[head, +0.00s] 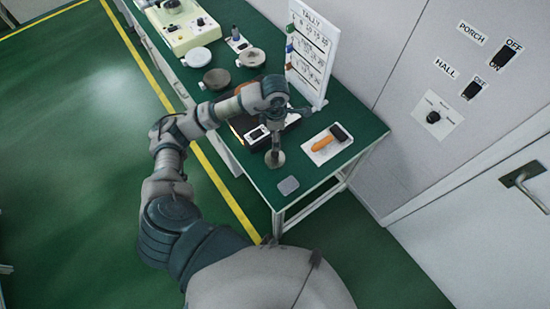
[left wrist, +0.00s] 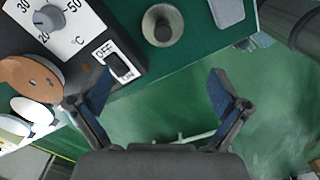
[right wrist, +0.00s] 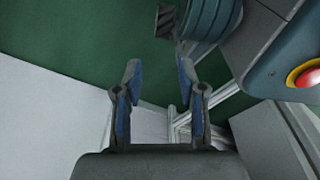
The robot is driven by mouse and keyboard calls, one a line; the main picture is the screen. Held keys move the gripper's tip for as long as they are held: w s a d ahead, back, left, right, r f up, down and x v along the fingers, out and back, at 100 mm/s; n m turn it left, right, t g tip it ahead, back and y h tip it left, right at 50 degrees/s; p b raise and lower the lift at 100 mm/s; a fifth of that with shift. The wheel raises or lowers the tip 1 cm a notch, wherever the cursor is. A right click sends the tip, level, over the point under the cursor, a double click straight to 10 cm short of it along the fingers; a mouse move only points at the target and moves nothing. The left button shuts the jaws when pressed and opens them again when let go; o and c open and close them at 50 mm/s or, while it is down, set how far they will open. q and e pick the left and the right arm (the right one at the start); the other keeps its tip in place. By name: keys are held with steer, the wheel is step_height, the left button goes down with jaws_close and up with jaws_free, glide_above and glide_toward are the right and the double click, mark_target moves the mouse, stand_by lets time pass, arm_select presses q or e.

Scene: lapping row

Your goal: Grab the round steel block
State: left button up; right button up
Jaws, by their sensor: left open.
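The round steel block (head: 276,159) is a grey disc with an upright stem on the green table, close to its front edge. The left wrist view shows the block from above (left wrist: 163,22), with the dark top of its stem at the middle. My left gripper (left wrist: 158,86) is open and empty. In that view the block lies beyond the fingertips, apart from them. In the head view my left arm reaches over the table and its gripper is hard to make out. My right gripper (right wrist: 159,65) is open and empty; it shows only in the right wrist view.
A black box with a dial and OFF switch (left wrist: 118,65) stands beside the block. A grey pad (head: 288,185) lies on its other side.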

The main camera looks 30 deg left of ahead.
mark_target(275, 153)
arm_select(q)
step_height(275, 153, down, 10)
steer(key=shift+f, duration=0.1)
steer(key=f, duration=0.5)
steer(key=shift+s+d+f, duration=0.1)
steer(key=shift+s+f, duration=0.1)
steer(key=shift+f, duration=0.05)
steer(key=c, duration=1.4)
steer(key=shift+r, duration=0.1)
steer(key=shift+c, duration=1.4)
steer(key=shift+w+r, duration=0.1)
steer(key=shift+r, duration=0.05)
